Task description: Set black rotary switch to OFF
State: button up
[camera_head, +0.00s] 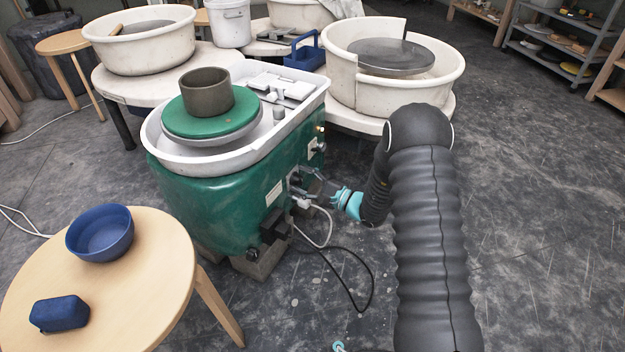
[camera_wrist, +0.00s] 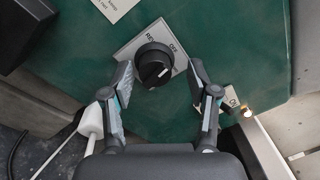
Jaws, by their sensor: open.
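The black rotary switch (camera_wrist: 155,66) is a round knob on a pale square plate (camera_wrist: 128,49) on the green housing. It has a white pointer mark on its lower right part. The plate reads REV above the knob and OFF at its upper right; I cannot tell for sure which label the mark meets. My gripper (camera_wrist: 160,80) is open, with one finger on each side of the knob and visible gaps to it. In the head view my gripper (camera_head: 312,188) is at the green wheel's right side, and the knob is hard to make out there.
A white plug with a cable (camera_wrist: 91,121) sits close to the left finger. A small ON label and a lit lamp (camera_wrist: 247,112) are right of the right finger. The green pottery wheel (camera_head: 215,205) carries a brown pot (camera_head: 206,92). A wooden stool (camera_head: 135,285) stands at left.

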jog(key=v, duration=1.2)
jog(key=w+a+m+p, duration=0.1)
jog(key=a+m+p, duration=0.2)
jog(key=p, duration=0.1)
jog(key=w+a+m+g+p, duration=0.1)
jog(key=w+a+m+p, duration=0.1)
jog(key=a+m+p, duration=0.2)
jog(key=w+a+m+p, duration=0.2)
jog(key=a+m+p, duration=0.1)
jog(key=p, duration=0.2)
jog(key=shift+w+a+r+g+p, duration=0.1)
jog(key=shift+a+r+g+p, duration=0.1)
jog(key=shift+a+g+p, duration=0.1)
dwell(0.9)
jog(key=shift+d, duration=0.1)
jog(key=shift+c, duration=0.3)
